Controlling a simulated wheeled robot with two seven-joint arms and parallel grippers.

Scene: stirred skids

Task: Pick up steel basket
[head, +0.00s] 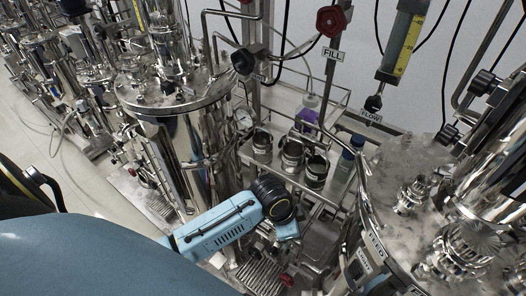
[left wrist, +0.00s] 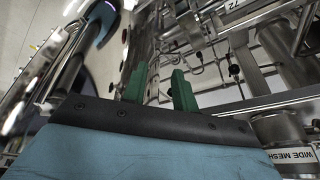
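Three small open-topped steel cylinders stand in a row on a steel shelf in the head view: a left one (head: 262,146), a middle one (head: 291,154) and a right one (head: 316,172). I cannot tell which is the steel basket. A steel cylinder (left wrist: 278,130) labelled "WIDE MESH" shows at the lower right of the left wrist view, beside my gripper. My left gripper (left wrist: 158,90) has its two green fingers apart with nothing held between them. In the head view my left arm reaches below the row, and its fingers are hidden. My right gripper is not in view.
A tall shiny tank (head: 190,145) stands left of the shelf, and another vessel (head: 410,175) stands close on the right. A purple-labelled bottle (head: 308,115) and a blue-capped container (head: 354,146) stand by the cylinders. Pipes and rails (head: 330,75) crowd the back.

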